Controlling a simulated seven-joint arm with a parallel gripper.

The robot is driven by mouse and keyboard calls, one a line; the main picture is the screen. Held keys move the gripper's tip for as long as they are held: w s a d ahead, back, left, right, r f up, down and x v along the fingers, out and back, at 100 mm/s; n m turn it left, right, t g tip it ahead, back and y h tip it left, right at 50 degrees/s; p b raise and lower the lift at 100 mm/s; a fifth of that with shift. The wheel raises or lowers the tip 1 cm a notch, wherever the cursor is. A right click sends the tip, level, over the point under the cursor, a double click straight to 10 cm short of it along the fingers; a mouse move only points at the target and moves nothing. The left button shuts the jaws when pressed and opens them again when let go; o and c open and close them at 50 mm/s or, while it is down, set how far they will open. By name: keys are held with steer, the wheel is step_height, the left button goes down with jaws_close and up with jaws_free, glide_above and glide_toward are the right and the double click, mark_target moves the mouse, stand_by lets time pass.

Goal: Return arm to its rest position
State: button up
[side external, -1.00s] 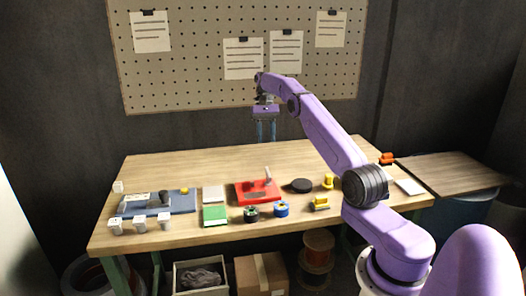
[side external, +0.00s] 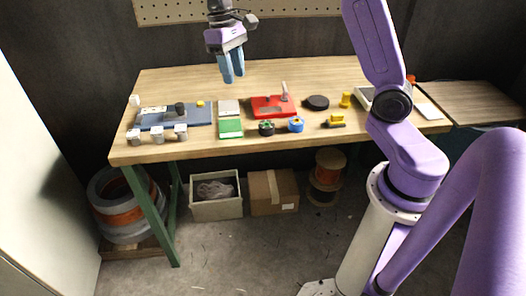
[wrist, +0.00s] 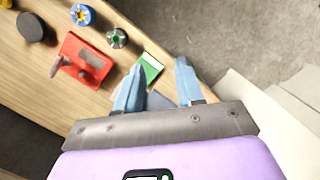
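My gripper (side external: 232,78) hangs above the workbench (side external: 300,75) in the side external view, fingers pointing down, clear of everything on the top. In the wrist view my gripper (wrist: 159,72) has its two blue fingers apart, with nothing held between them. A red plate with an upright lever (side external: 272,106) lies on the bench, right of a green-and-white pad (side external: 230,127). The red plate also shows in the wrist view (wrist: 85,60). A blue-grey board with small parts (side external: 190,116) lies at the left; the fingers hide part of that area in the wrist view.
Several white blocks (side external: 158,135) stand along the front left edge. A black disc (side external: 317,102), a blue spool (side external: 296,124) and yellow parts (side external: 335,121) stand right of the red plate. A pegboard (side external: 300,9) is behind. Boxes (side external: 273,192) sit on the floor.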

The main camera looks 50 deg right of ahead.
steer(key=s+a+n+t, duration=0.1)
steer(key=s+a+n, duration=0.25)
steer(key=s, duration=0.45)
steer(key=s+a+n, duration=0.3)
steer(key=s+a, duration=0.1)
steer(key=s, duration=0.5)
steer(key=s+d+f+n, duration=0.1)
steer(key=s+f+n, duration=0.1)
steer(key=s, duration=0.4)
steer(key=s+d+f+n+t, duration=0.1)
steer(key=s+d+f+n, duration=0.1)
steer(key=s, duration=0.5)
steer(key=shift+d+f+n, duration=0.25)
steer(key=shift+f+n, duration=0.05)
steer(key=shift+n, duration=0.25)
